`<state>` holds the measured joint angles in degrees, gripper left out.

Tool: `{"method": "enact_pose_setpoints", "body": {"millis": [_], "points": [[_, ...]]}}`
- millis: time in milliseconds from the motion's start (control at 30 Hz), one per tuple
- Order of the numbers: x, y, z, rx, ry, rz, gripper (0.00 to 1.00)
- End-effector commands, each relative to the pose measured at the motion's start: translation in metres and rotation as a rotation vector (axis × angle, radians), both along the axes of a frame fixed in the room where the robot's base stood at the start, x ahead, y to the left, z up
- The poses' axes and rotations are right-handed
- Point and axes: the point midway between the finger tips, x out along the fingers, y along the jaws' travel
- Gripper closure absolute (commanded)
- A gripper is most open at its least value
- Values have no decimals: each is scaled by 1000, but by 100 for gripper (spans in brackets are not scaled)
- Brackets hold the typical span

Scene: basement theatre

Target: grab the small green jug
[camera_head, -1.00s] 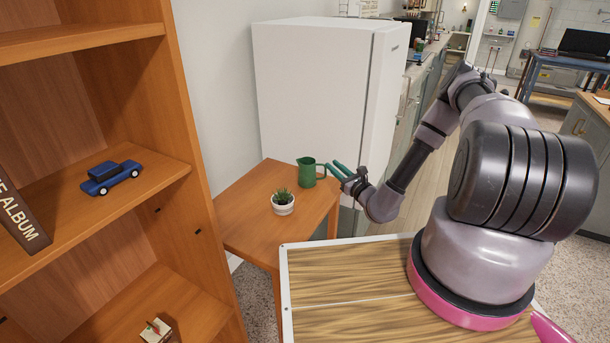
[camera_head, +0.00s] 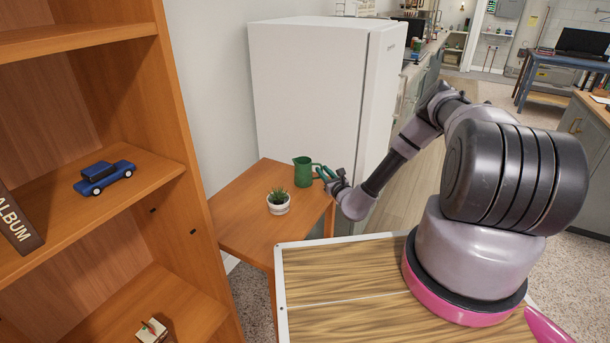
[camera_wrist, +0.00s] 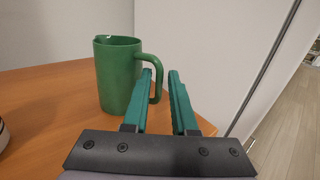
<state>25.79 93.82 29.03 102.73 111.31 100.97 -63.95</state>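The small green jug (camera_head: 303,171) stands upright on the small orange-brown wooden table (camera_head: 240,222), near its far right corner. It also shows in the wrist view (camera_wrist: 118,76), with its handle on the right side, towards my gripper. My gripper (camera_head: 323,172) is just right of the jug at handle height. In the wrist view my gripper's green fingers (camera_wrist: 161,88) are apart with a gap between them. The left fingertip overlaps the lower part of the handle in the picture; I cannot tell whether they touch. Nothing is held.
A potted succulent (camera_head: 278,203) in a white pot stands on the table in front of the jug. A white fridge (camera_head: 310,95) stands close behind. A wooden shelf (camera_head: 165,178) with a blue toy car (camera_head: 103,177) is at left.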

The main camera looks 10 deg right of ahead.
Motion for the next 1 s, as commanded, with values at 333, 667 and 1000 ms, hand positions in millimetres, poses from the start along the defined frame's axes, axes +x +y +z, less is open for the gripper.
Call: {"method": "enact_pose_setpoints", "body": {"millis": [333,667,1000], "points": [[16,5,1,0,-1,1,74],[16,5,1,0,-1,1,100],[16,5,1,0,-1,1,100]]}}
